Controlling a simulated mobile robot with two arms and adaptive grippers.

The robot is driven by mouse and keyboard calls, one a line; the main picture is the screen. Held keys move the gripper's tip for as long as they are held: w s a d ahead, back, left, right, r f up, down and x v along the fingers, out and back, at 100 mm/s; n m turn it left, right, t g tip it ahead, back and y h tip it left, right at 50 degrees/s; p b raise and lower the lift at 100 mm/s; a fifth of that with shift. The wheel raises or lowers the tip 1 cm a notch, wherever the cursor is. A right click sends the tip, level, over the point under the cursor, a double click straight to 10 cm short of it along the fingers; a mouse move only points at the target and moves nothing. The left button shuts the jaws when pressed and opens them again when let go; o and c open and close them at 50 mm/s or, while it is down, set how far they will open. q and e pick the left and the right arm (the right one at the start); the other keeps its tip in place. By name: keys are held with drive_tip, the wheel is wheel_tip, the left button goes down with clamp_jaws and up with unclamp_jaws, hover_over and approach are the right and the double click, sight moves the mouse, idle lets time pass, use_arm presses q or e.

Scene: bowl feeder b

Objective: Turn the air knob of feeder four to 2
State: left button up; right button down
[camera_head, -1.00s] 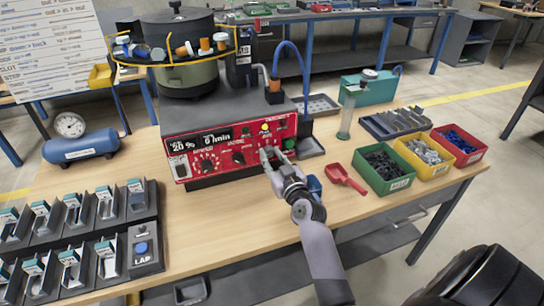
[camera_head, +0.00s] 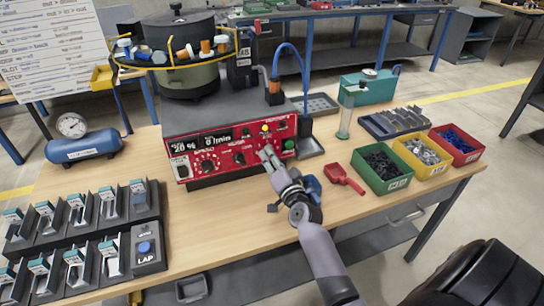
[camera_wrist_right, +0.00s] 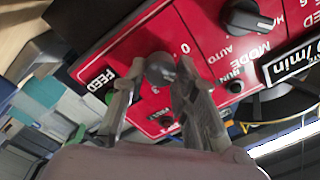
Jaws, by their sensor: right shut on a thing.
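The feeder's red control panel (camera_head: 207,151) faces me below the black-topped bowl (camera_head: 183,58). My right gripper (camera_head: 268,155) is at the panel's right part, in front of the lower dials. In the right wrist view my right gripper (camera_wrist_right: 165,78) has its two fingers on either side of a round grey knob (camera_wrist_right: 160,70), shut on it. Digits 0 and 3 show on the panel beside this knob. The knob's pointer is hidden, so its setting cannot be read. My left gripper is not in view.
A black mode dial (camera_wrist_right: 248,17) sits near the held knob. A green button (camera_head: 289,144) and a yellow lamp (camera_head: 265,128) are close to the gripper. A red scoop (camera_head: 345,179) and a green bin (camera_head: 383,168) lie to the right. The table front is mostly clear.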

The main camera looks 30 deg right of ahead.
drive_tip(key=m, duration=0.5)
drive_tip(key=shift+m+h, duration=0.3)
idle(0.4)
drive_tip(key=c, duration=1.3)
unclamp_jaws()
drive_tip(key=shift+s, duration=0.1)
drive_tip(key=v, duration=1.2)
drive_tip(key=shift+r, duration=0.1)
